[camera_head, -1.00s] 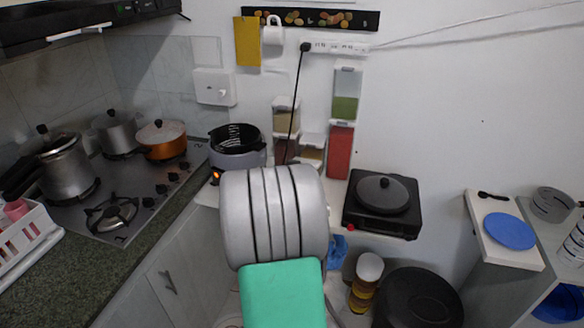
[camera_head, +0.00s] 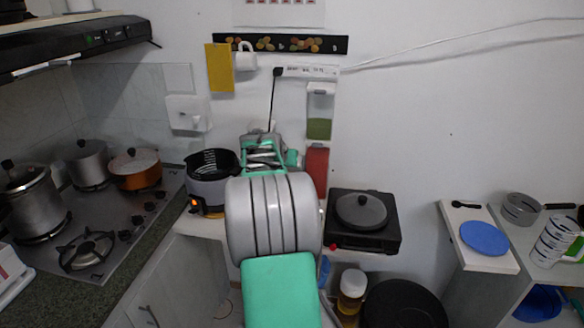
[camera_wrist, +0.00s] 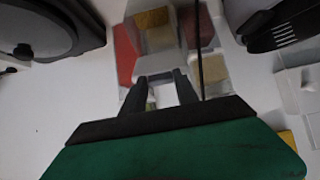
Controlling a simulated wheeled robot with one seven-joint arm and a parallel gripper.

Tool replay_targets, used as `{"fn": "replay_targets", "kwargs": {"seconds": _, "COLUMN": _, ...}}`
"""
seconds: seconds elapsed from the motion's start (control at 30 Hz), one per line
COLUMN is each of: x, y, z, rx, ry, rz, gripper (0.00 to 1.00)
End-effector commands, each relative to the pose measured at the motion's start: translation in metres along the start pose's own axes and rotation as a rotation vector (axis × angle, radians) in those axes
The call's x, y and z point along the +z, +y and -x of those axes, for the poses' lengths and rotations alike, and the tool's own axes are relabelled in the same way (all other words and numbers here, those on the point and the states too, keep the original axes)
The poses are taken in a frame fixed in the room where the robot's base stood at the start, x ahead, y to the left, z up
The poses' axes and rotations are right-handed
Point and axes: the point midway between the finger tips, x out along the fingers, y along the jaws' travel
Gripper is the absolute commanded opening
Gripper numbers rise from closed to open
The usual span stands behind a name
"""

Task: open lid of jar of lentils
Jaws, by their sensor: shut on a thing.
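Several clear jars with white lids and coloured contents are grouped against the wall. In the head view, a green-filled jar (camera_head: 319,127) stands above a red jar (camera_head: 316,165); I cannot tell which jar holds lentils. My gripper (camera_head: 266,152) is over the jars left of the red one and mostly hides them. In the wrist view, my gripper (camera_wrist: 161,76) has its two dark fingers at a pale lid (camera_wrist: 158,64), shut on its edge. Jars with tan contents (camera_wrist: 155,35) show beyond and beside the fingers. The lid looks closed, though the fingers hide part of it.
A grey cooker (camera_head: 208,183) stands left of the jars, and a black hot plate with a lidded pan (camera_head: 362,212) stands right. A black cord (camera_head: 272,100) hangs down the wall close to my gripper; it also crosses the wrist view (camera_wrist: 199,45).

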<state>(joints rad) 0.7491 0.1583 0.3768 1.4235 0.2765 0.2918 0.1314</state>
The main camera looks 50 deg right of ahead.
Motion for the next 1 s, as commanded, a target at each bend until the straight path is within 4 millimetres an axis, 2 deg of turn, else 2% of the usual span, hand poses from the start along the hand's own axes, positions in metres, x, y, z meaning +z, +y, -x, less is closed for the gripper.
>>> {"fn": "replay_targets", "kwargs": {"seconds": 0.23, "x": -0.0089, "y": -0.0019, "z": -0.0044, "rx": -0.003, "ry": 0.006, "rz": 0.001, "gripper": 0.13}}
{"fn": "replay_targets", "kwargs": {"seconds": 0.7, "x": -0.0104, "y": -0.0023, "z": -0.0049, "rx": -0.003, "ry": 0.006, "rz": 0.001, "gripper": 0.13}}
{"fn": "replay_targets", "kwargs": {"seconds": 0.73, "x": -0.0104, "y": -0.0023, "z": -0.0049, "rx": -0.003, "ry": 0.006, "rz": 0.001, "gripper": 0.38}}
{"fn": "replay_targets", "kwargs": {"seconds": 1.0, "x": -0.0090, "y": -0.0022, "z": -0.0055, "rx": -0.003, "ry": 0.004, "rz": 0.002, "gripper": 0.58}}
